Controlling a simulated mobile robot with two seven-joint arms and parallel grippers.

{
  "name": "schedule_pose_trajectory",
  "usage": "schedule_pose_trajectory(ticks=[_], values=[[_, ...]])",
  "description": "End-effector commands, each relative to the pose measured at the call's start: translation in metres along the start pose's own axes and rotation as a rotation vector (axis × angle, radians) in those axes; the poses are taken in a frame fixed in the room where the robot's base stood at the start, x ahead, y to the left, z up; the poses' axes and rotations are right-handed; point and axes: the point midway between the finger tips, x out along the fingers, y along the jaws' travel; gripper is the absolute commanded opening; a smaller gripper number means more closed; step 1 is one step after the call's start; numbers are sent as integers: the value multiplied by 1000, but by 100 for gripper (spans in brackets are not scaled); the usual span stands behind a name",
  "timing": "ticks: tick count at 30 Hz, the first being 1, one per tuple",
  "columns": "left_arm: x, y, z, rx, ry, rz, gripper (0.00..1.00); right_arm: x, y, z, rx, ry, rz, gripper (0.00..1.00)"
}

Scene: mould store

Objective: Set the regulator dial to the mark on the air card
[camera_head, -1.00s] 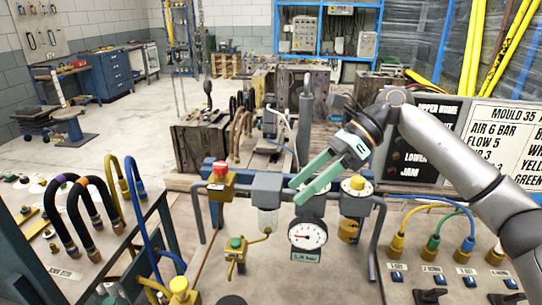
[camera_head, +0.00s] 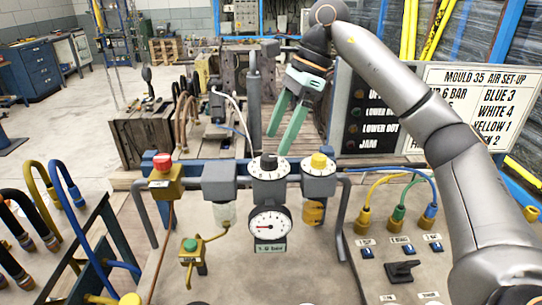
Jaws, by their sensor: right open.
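The regulator dial is a dark knob (camera_head: 268,163) with a white-marked ring, on top of the middle grey block of the air unit. The round white gauge (camera_head: 269,225) hangs below it, its needle pointing left; the small plate (camera_head: 268,248) under it appears to read 1.0 bar. The air card (camera_head: 485,95) is a white board headed MOULD 35 AIR SET-UP; a "6 BAR" line shows, and my right arm hides part of its left side. My right gripper (camera_head: 278,143) is open and empty, its green fingers pointing down just above and behind the dial in the picture. My left gripper is out of view.
A red button (camera_head: 162,161) on a yellow box stands left of the dial, and a yellow knob (camera_head: 318,160) right of it. A grey tube frame surrounds the unit. A black lamp panel (camera_head: 370,118) stands behind.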

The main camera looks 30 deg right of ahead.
Motion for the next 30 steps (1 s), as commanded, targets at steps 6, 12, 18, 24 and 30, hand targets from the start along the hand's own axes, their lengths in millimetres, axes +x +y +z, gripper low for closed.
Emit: schedule_pose_trajectory(ticks=[6, 12, 18, 24, 30], values=[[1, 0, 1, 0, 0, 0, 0, 33, 0, 0, 1, 1, 2, 74], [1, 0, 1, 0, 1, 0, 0, 43, 0, 0, 1, 0, 1, 74], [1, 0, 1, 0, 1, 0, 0, 44, 0, 0, 1, -1, 0, 74], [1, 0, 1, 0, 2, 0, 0, 43, 0, 0, 1, -1, 0, 56], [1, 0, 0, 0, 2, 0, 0, 43, 0, 0, 0, -1, 0, 34]])
